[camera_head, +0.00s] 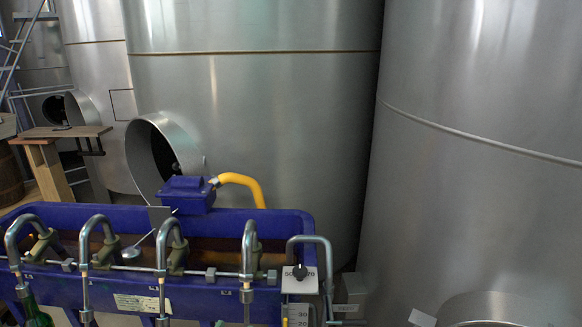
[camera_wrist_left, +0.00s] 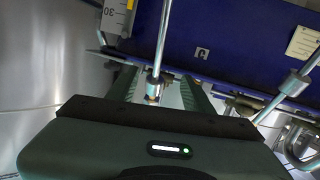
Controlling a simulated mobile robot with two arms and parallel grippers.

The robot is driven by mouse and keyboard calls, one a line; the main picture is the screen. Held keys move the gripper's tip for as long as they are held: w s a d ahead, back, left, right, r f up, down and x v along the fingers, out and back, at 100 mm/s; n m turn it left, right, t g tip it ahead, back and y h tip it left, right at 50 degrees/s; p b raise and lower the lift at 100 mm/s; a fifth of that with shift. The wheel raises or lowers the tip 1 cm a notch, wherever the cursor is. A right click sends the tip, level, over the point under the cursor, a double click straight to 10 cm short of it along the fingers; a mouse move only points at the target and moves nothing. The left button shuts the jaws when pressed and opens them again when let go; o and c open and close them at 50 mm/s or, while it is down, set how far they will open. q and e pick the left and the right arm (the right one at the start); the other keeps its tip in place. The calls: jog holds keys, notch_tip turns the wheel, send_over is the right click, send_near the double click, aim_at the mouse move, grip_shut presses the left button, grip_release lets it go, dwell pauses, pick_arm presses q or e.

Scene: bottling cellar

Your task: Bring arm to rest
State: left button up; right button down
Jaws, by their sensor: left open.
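My left gripper (camera_wrist_left: 160,78) shows in the left wrist view with its two dark fingers apart. It is open. A metal filling tube (camera_wrist_left: 157,60) of the blue filler runs down the picture between the fingers; I cannot tell whether it stands between them or beyond them. No object is held that I can see. Neither of my grippers shows in the head view, and my right gripper is in no view.
The blue filler trough (camera_head: 115,219) with several bent metal spouts fills the lower left. A green bottle (camera_head: 37,312) stands under the leftmost spout. Large steel tanks (camera_head: 260,120) rise close behind and at right (camera_head: 480,190). A wooden table (camera_head: 62,131) stands at far left.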

pick_arm(q)
jog(key=s+a+f+g+y, duration=0.15)
jog(key=s+f+g, duration=0.25)
jog(key=s, duration=0.4)
jog(key=s+a+f+g+y, duration=0.1)
jog(key=s+a+f+g, duration=0.25)
jog(key=s, duration=0.45)
jog(key=s+a+f+g+y, duration=0.1)
jog(key=s+a+f+g, duration=0.1)
jog(key=s+f+g, duration=0.4)
jog(key=s+f, duration=0.2)
jog(key=f, duration=1.1)
jog(key=s+f, duration=0.2)
jog(key=f, duration=1.2)
jog(key=s+a+f+m+g, duration=0.1)
jog(key=s+a+f, duration=0.1)
jog(key=s+f, duration=1.2)
jog(key=shift+s+a+f, duration=0.15)
jog(key=shift+s+a, duration=0.25)
jog(key=shift+s, duration=0.8)
